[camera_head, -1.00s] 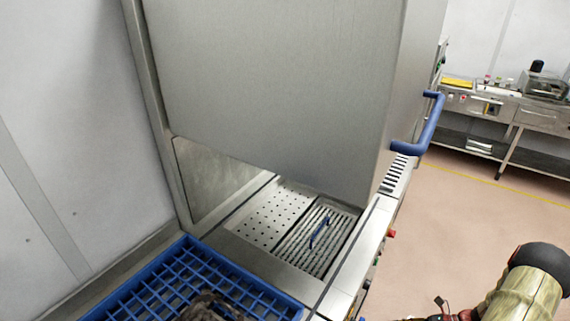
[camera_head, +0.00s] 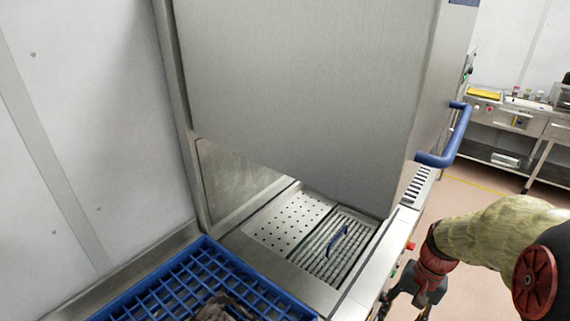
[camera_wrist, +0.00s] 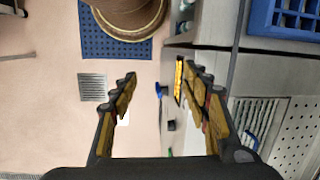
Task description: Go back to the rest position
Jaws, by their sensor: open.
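My gripper (camera_wrist: 160,85) is open and empty in the wrist view, its two ridged fingers spread wide over the floor and the machine's front edge. In the head view my gripper (camera_head: 405,300) shows at the lower right, beside the front of the steel machine, partly cut off by the bottom edge. My arm reaches in from the right edge. The machine's big steel hood (camera_head: 310,90) is raised, with a blue handle (camera_head: 447,145) at its right side.
Under the hood lie a perforated plate (camera_head: 285,220) and a ribbed grate (camera_head: 325,265) with a blue handle. A blue crate (camera_head: 215,250) holding something dark stands at lower left. A steel bench (camera_head: 530,115) stands at back right. Open floor (camera_head: 475,195) lies between.

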